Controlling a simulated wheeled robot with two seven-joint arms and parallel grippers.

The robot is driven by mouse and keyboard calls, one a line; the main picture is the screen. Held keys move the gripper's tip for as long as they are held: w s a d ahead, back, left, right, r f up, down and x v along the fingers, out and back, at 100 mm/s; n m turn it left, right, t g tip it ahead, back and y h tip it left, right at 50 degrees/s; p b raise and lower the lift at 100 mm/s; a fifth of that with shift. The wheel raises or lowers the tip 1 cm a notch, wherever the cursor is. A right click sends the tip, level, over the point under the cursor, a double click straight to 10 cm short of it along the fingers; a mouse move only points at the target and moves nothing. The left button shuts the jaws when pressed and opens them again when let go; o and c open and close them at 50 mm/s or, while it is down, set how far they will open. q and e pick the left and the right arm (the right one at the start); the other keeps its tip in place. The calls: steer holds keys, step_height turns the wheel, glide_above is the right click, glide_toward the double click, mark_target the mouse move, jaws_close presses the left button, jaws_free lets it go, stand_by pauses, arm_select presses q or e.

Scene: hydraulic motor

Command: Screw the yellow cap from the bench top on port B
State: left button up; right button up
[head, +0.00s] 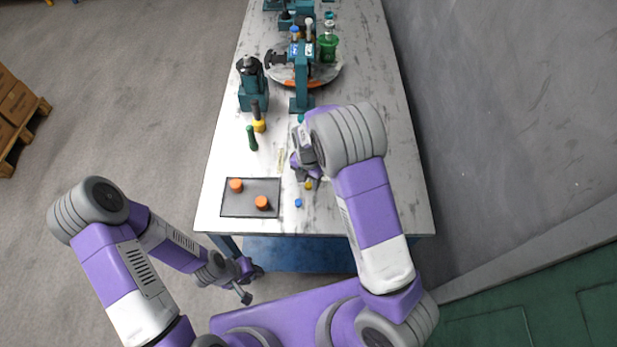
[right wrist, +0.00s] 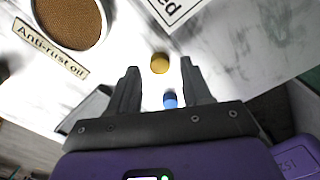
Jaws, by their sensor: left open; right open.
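The yellow cap (head: 309,184) lies on the bench top (head: 385,190), right by my right gripper (head: 303,177). In the right wrist view the yellow cap (right wrist: 160,63) shows just beyond the fingertips, between their lines and not touched. My right gripper (right wrist: 158,75) is open and empty above the bench. A blue cap (head: 298,203) lies close by; in the right wrist view it shows between the fingers (right wrist: 170,99). My left gripper (head: 246,283) is open and empty, off the bench's front edge. The motor with its ports (head: 302,75) stands farther back; I cannot tell which is port B.
A dark tray (head: 250,187) with two orange caps lies at the front left. A green tool (head: 252,138), a yellow-based tool (head: 258,118) and a teal stand (head: 250,85) line the left edge. A wall (head: 500,120) runs along the right. The bench's right front is clear.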

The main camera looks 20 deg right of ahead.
mark_target(309, 185)
steer(key=shift+f+b, duration=0.45)
steer(key=shift+f, duration=0.4)
jaws_close()
steer(key=shift+r, duration=0.15)
steer(key=shift+r+p, duration=2.1)
steer(key=shift+r, duration=0.85)
steer(key=shift+s+f, duration=0.1)
